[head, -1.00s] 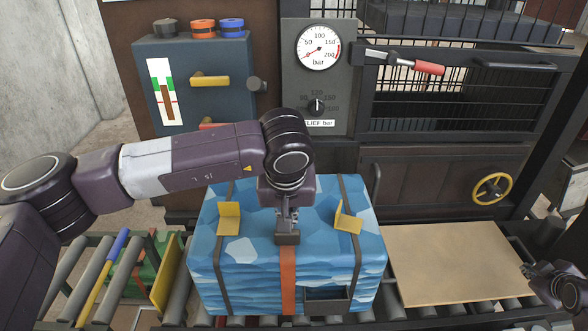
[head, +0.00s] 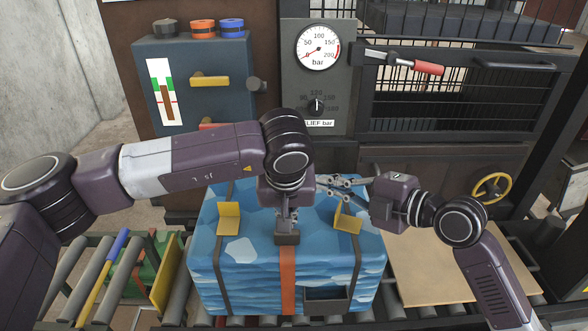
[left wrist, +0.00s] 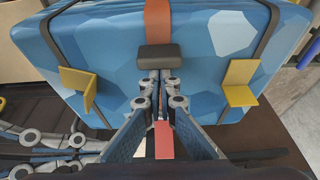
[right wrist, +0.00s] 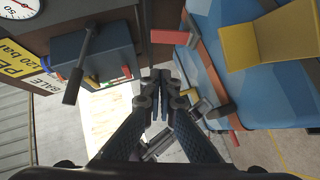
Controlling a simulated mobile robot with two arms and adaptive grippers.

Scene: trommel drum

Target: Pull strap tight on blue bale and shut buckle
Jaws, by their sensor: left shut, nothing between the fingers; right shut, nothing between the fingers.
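The blue bale (head: 240,265) sits on the roller conveyor, with an orange strap (head: 288,270) down its middle. A dark block (head: 287,238), perhaps the buckle, lies on the strap at the bale's top edge. My left gripper (head: 288,225) points down just behind the block, shut and empty; the left wrist view shows its fingertips near the block (left wrist: 157,57). An orange-red piece (left wrist: 163,140) shows behind the fingers there. My right gripper (head: 328,184) reaches in from the right above the bale's back, shut and empty, close to the left wrist. The left wrist hides part of the strap.
Two dark bands cross the bale, with yellow angled pieces (head: 228,218) (head: 347,217) beside them. A tan board (head: 415,270) lies to the right. Behind stand the gauge panel (head: 318,75) and a blue-grey cabinet (head: 195,85). A yellow handwheel (head: 492,188) is at the right.

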